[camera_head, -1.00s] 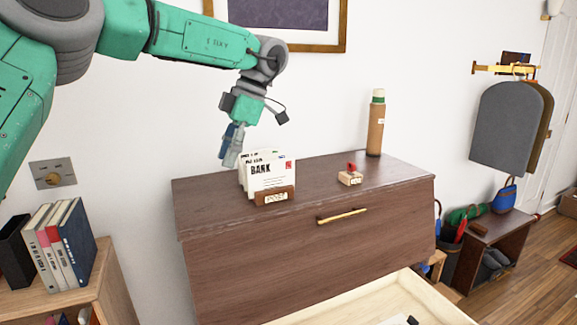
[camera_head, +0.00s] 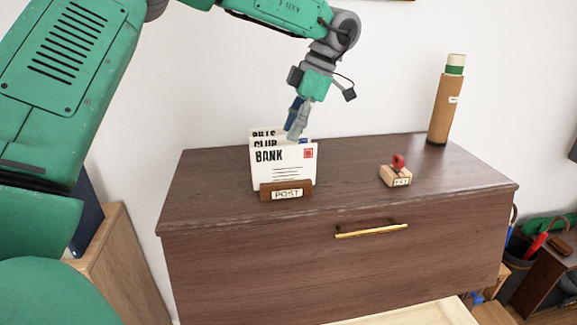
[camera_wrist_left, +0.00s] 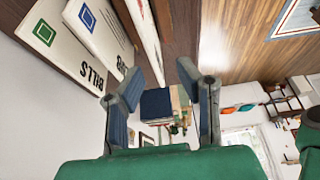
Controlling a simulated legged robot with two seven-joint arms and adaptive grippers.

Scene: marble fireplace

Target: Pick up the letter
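White letters stand upright in a small wooden rack labelled POST (camera_head: 286,191) on the dark dresser. The front letter, marked BANK (camera_head: 282,165), has a red stamp; letters marked CLUB (camera_head: 262,143) and BILLS (camera_head: 262,133) show behind it. My left gripper (camera_head: 293,132) points down at the letters' top right edge. In the left wrist view its fingers (camera_wrist_left: 158,70) are open, with the edge-on front letter (camera_wrist_left: 146,28) reaching between the tips; I see no grip on it. The BILLS letter (camera_wrist_left: 65,42) lies left of the fingers. My right gripper is not in view.
A red-topped wooden block (camera_head: 396,173) and a cardboard tube (camera_head: 447,102) with a green band stand on the dresser (camera_head: 345,205) to the right. A brass handle (camera_head: 371,231) is on its front. An open pale drawer (camera_head: 420,313) lies below. The wall is close behind.

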